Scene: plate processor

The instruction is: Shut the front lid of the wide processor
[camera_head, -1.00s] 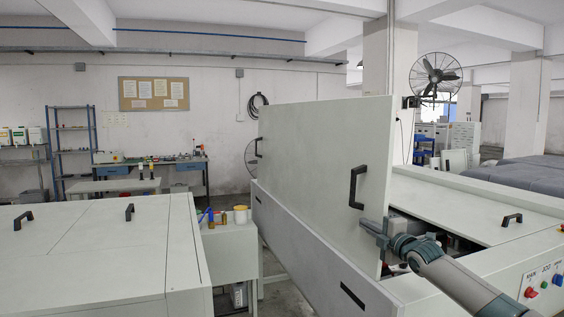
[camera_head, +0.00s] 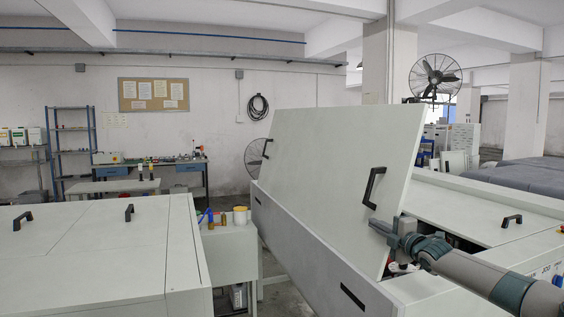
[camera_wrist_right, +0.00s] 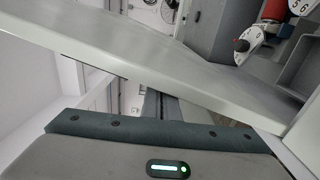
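The wide processor (camera_head: 345,287) stands at the right, a long off-white machine. Its front lid (camera_head: 335,160) is raised and steep, leaning to the right over the body, with two black handles (camera_head: 374,187) on its outer face. My right gripper (camera_head: 380,228) is at the lid's near right edge, below the nearer handle; its tips overlap the lid's face. I cannot tell whether it touches or how far its fingers are apart. In the right wrist view, a pale panel edge (camera_wrist_right: 120,66), likely the lid's, crosses close in front of the gripper body. My left gripper is not in view.
A second pale machine (camera_head: 85,260) with black handles fills the left front. A small side table (camera_head: 228,250) with bottles and a white tub stands between the machines. A flat rear cover (camera_head: 475,205) lies on the processor's right side. A fan (camera_head: 434,76) stands behind.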

